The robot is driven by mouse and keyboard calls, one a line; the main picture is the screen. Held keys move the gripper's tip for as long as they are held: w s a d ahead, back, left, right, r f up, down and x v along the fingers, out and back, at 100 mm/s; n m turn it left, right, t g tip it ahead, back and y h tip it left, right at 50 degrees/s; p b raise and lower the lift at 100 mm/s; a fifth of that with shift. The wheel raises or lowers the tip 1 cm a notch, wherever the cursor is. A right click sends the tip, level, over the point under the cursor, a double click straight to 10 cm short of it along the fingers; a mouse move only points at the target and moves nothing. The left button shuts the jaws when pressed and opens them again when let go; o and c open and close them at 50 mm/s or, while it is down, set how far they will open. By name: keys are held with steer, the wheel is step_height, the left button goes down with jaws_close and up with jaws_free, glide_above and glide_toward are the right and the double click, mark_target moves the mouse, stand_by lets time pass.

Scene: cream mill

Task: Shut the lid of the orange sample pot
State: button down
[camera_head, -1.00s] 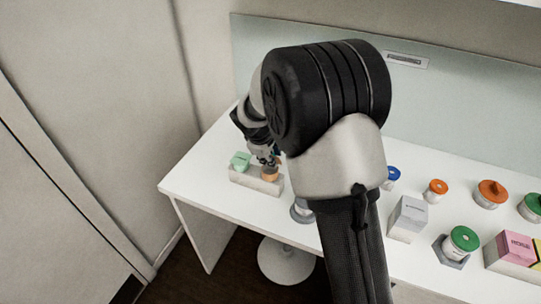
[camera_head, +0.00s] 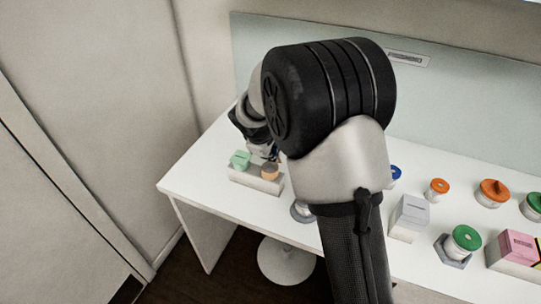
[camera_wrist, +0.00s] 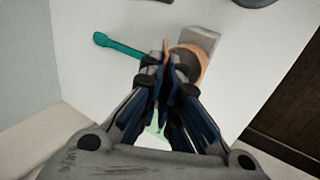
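The orange sample pot (camera_head: 270,172) stands at the right end of a pale block (camera_head: 246,179) on the left of the table. In the wrist view the orange pot (camera_wrist: 203,62) is partly hidden behind my fingers. A thin upright orange edge (camera_wrist: 166,46) shows just beyond the fingertips; I cannot tell surely whether it is the raised lid. My gripper (camera_wrist: 167,68) has its fingers close together and looks shut, with nothing clearly held. In the head view my gripper (camera_head: 266,153) is just above the pot, partly hidden by my arm.
A mint-green pot (camera_head: 240,160) shares the block. A teal spoon-like tool (camera_wrist: 118,46) lies beyond my gripper. To the right are a grey box (camera_head: 409,218), green-lidded pot (camera_head: 464,239), orange-lidded pots (camera_head: 492,191) and a pink box (camera_head: 516,246). The table's left end is clear.

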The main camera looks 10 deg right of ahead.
steer(key=shift+s+a+f+t+h+b, duration=0.25)
steer(key=shift+f+t+h+b, duration=0.25)
steer(key=shift+b, duration=2.6)
steer(key=b, duration=0.2)
steer(key=t+h+b, duration=0.1)
steer(key=b, duration=0.1)
steer(key=shift+s+a+f+t, duration=0.2)
steer(key=shift+s+t, duration=0.1)
steer(key=shift+s, duration=0.1)
steer(key=shift+s+a+f+t+h+b, duration=0.2)
steer(key=shift+t+h+b, duration=0.25)
steer(key=shift+t, duration=0.15)
steer(key=shift+s+a+f+t+h, duration=0.1)
steer(key=shift+s+f+t+h, duration=0.2)
steer(key=shift+t+h, duration=0.5)
steer(key=c, duration=2.3)
jaws_free()
